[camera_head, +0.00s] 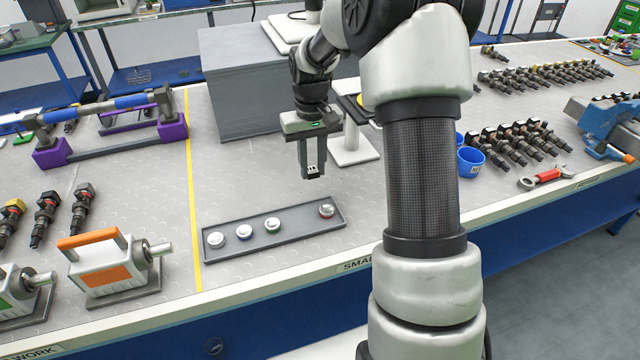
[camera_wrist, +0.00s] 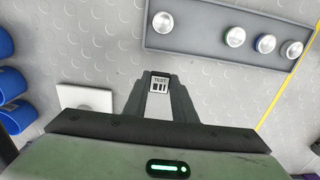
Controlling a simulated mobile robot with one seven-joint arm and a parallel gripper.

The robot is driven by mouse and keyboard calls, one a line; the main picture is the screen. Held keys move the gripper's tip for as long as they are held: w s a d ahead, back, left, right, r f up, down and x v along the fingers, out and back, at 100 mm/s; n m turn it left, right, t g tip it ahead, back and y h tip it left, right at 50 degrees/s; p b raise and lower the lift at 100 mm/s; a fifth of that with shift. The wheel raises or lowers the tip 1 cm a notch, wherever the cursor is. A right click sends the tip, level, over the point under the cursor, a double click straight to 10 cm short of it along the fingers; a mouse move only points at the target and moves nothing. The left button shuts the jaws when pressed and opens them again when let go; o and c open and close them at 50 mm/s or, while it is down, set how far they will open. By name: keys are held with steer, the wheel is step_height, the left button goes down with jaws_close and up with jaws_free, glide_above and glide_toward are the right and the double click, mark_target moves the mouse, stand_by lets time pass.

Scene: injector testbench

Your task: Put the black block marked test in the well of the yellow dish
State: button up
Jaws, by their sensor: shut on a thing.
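My gripper (camera_head: 313,174) is shut on the black block marked test (camera_wrist: 160,82). The block sits between the fingertips, with its white TEST label facing the wrist camera; its label also shows small in the head view (camera_head: 313,169). The gripper points down and holds the block above the grey bench, behind the tray of buttons. A bit of yellow, which may be the yellow dish (camera_head: 362,98), shows on a dark plate right of the gripper. My arm hides most of it, and its well cannot be seen. The wrist view does not show the dish.
A grey tray (camera_head: 215,254) with several round buttons lies in front of the gripper. A white stand base (camera_head: 355,153) is to its right, and a large grey box (camera_head: 235,110) is behind. Blue cups (camera_head: 470,160) and injectors stand farther right. Bare bench surrounds the gripper.

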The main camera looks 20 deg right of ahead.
mark_target(313, 177)
steer(key=shift+f, duration=2.75)
steer(key=shift+f+b, duration=0.25)
steer(key=shift+b, duration=0.05)
steer(key=o, duration=1)
steer(key=shift+r, duration=0.1)
